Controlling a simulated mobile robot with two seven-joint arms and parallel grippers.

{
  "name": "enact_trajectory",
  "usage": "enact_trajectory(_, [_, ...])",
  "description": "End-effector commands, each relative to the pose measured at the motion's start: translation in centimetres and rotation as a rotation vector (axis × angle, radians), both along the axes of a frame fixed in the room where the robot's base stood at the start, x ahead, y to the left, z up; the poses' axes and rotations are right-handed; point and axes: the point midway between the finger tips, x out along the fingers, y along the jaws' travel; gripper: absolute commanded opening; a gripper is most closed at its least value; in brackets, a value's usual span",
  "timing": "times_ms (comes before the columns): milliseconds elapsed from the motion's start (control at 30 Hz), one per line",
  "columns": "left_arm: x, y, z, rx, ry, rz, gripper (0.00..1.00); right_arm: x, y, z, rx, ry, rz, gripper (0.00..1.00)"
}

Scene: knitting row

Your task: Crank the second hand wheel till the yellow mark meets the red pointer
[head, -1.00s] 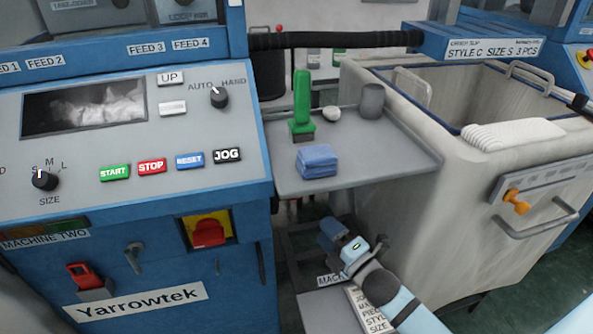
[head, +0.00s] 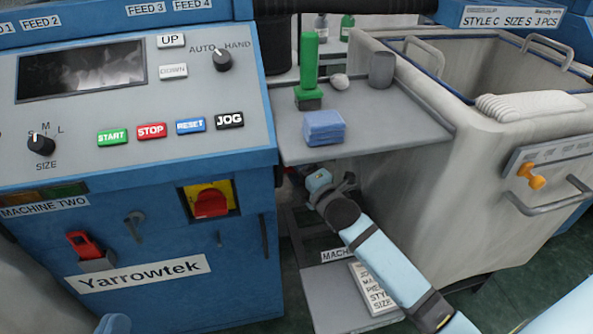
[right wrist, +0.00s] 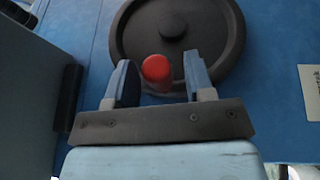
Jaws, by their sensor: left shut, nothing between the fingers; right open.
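In the right wrist view a black hand wheel (right wrist: 205,25) with a round hub stands against a blue panel. Its red knob (right wrist: 157,70) is near the lower rim. My right gripper (right wrist: 159,64) is open, with one finger on each side of the knob. The knob looks closer to the left finger; contact cannot be told. In the head view my right arm reaches under the grey shelf, where the wheel is hidden. No yellow mark or red pointer is visible.
The blue machine (head: 160,270) is at left, the large bin (head: 440,190) at right.

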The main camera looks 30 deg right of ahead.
Motion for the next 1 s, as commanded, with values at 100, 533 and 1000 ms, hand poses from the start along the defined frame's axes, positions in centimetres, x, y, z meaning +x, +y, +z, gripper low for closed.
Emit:
enact_trajectory(100, [0.0, 0.0, -0.2, 0.002, 0.004, -0.002, 0.00, 0.4, 0.1, 0.0, 0.000, 0.000, 0.000, 0.49])
enact_trajectory(533, [0.0, 0.0, -0.1, 0.002, 0.003, -0.002, 0.00, 0.5, 0.1, 0.1, 0.000, 0.000, 0.000, 0.07])
enact_trajectory(1000, [-0.1, 0.2, 2.0, -0.026, -0.056, 0.019, 0.00, 0.5, 0.1, -0.6, 0.001, 0.003, 0.000, 0.00])
